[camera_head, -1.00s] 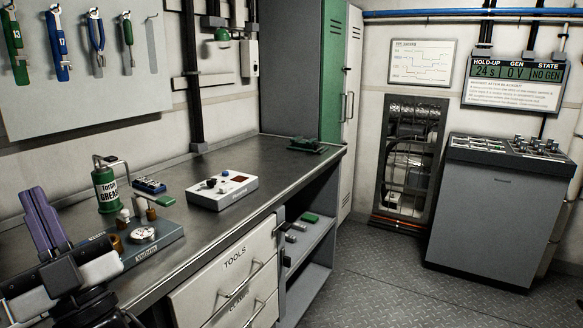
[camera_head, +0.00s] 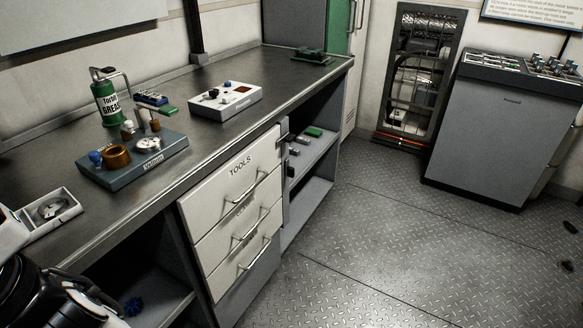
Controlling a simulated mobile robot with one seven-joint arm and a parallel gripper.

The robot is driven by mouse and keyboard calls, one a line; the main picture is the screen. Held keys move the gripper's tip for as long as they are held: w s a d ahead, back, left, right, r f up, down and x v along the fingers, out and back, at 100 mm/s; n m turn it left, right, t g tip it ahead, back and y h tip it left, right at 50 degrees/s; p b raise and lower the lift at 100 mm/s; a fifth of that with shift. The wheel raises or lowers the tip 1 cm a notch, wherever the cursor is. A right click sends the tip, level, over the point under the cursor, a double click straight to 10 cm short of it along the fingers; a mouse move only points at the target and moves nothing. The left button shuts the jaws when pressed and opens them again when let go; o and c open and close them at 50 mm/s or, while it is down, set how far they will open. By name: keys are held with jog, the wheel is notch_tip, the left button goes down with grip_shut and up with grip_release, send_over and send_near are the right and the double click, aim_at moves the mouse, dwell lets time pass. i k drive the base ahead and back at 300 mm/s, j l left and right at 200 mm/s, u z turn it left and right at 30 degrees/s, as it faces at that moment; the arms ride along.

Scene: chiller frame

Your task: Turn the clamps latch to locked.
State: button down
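A white drawer unit is set under the workbench. Its top drawer (camera_head: 238,172) is labelled TOOLS. The drawer below it (camera_head: 243,222) has a label partly hidden by the handle above, too small to read surely. A small dark fitting (camera_head: 284,131) sits at the upper right edge of the unit. I cannot tell whether it is the clamps latch or which way it is turned. All drawers look shut. Black and white parts of my arm show at the lower left; my gripper's fingers are outside the picture.
The workbench (camera_head: 210,150) carries a grease can (camera_head: 107,103), a grey fixture block (camera_head: 131,172), a white control box (camera_head: 226,112) and a small white tray (camera_head: 73,211). Open shelves (camera_head: 318,158) flank the drawers. The floor (camera_head: 370,250) before the drawers is clear.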

aim_at(289, 170)
jog(key=i+l+u, duration=0.1)
jog(key=l, duration=0.25)
jog(key=i+l+u, duration=0.1)
jog(key=i+l, duration=0.2)
jog(key=i+l+u, duration=0.15)
jog(key=l, duration=0.35)
jog(key=i+l+u, duration=0.1)
jog(key=l, duration=0.3)
jog(key=i+l+u, duration=0.1)
jog(key=l, duration=0.35)
jog(key=i+l+u, duration=0.1)
jog(key=l, duration=0.3)
jog(key=i+l+u, duration=0.1)
jog(key=l, duration=0.35)
jog(key=i+l+u, duration=0.1)
jog(key=l, duration=0.4)
jog(key=i+j, duration=0.05)
jog(key=i, duration=0.05)
